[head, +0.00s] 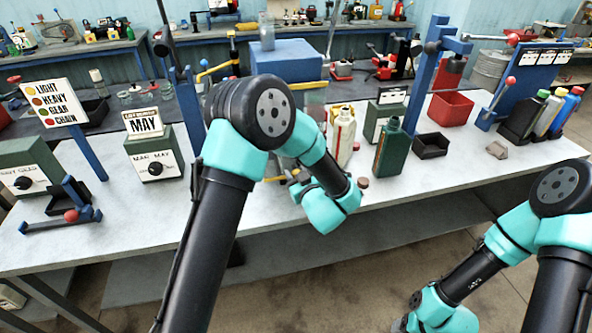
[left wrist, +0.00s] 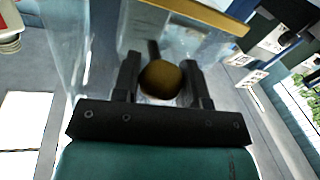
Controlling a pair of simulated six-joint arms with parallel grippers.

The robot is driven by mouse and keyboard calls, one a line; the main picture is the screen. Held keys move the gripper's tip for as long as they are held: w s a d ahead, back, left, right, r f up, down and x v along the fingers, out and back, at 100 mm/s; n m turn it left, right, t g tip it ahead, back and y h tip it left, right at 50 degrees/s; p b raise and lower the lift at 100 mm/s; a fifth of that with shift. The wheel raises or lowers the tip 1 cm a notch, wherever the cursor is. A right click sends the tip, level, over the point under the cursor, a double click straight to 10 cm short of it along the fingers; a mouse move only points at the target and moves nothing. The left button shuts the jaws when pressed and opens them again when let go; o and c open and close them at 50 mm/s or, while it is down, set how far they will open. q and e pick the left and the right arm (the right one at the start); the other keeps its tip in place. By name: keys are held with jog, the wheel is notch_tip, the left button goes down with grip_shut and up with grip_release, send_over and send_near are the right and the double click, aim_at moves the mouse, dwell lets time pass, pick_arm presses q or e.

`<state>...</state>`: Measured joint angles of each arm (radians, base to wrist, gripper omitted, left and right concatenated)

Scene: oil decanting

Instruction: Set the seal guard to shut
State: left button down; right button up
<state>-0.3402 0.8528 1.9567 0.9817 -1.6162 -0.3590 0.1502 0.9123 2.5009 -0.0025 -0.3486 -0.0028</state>
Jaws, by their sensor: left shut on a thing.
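My left gripper (left wrist: 160,85) is shut on a round brown knob (left wrist: 161,79), which sits between its two dark fingers. A clear panel with a yellow edge (left wrist: 195,14), which looks like the seal guard, is just beyond the knob. In the head view, yellow strips of the guard (head: 308,85) show beside my left arm, in front of a blue block. My left arm covers much of the guard there, and I cannot tell how far it is swung. My left gripper (head: 298,182) is low, near the table's front edge, and partly hidden. My right gripper is out of view.
A cream bottle (head: 343,138) and a green bottle (head: 388,148) stand close right of my left arm. A dial box marked MAY (head: 153,158) stands to its left. A red bin (head: 451,108) and a black tray (head: 431,146) are farther right. Bare white tabletop (head: 440,185) lies in front.

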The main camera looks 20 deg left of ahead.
pick_arm(q)
jog(key=c, duration=0.7)
grip_release()
jog(key=v, duration=1.7)
jog(key=shift+s+d, duration=0.1)
jog(key=shift+s, duration=0.15)
